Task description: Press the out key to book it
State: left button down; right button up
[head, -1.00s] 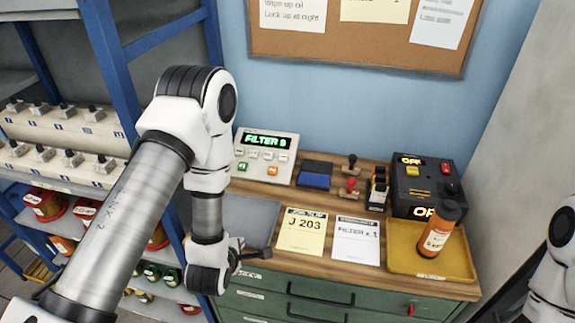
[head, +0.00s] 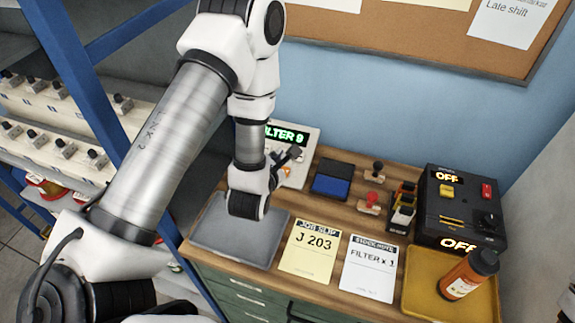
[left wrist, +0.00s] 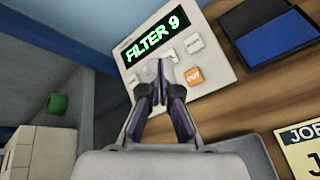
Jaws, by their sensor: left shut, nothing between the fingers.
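The white counter box (head: 307,160) stands at the back left of the bench, its green display reading FILTER 9. It also shows in the left wrist view (left wrist: 222,71). The orange out key (left wrist: 194,76) sits low on its face in the left wrist view, with white keys around it. My left gripper (head: 292,153) is shut and empty in front of the box. In the left wrist view its fingertips (left wrist: 162,66) lie over the key area, just left of the out key. Contact cannot be told. The fingers hide part of the keys. My right gripper is out of view.
A grey tray (head: 215,240) lies below my left wrist. A job slip (head: 306,262) and stock note (head: 369,275) lie beside it. A blue ink pad (head: 331,181), stamps, a black switch box (head: 440,221) and a yellow tray (head: 420,300) with an orange bottle (head: 467,277) stand rightward.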

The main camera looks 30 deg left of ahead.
aim_at(283, 169)
pick_arm(q)
jog(key=w+f+b, duration=0.1)
jog(key=f, duration=0.1)
jog(key=w+f+b, duration=0.1)
jog(key=f+b, duration=0.1)
jog(key=f, duration=0.1)
jog(key=w+f+b, duration=0.1)
jog(key=f+b, duration=0.1)
jog(key=shift+a+f, duration=0.35)
jog(key=shift+w+a+f+b, duration=0.1)
jog(key=shift+w+f+b, duration=0.2)
jog(key=shift+f, duration=0.1)
jog(key=shift+s, duration=0.1)
jog(key=shift+r, duration=0.1)
dwell(0.7)
jog(key=shift+w+f+b, duration=0.2)
jog(key=shift+f+b, duration=0.25)
jog(key=shift+b, duration=0.05)
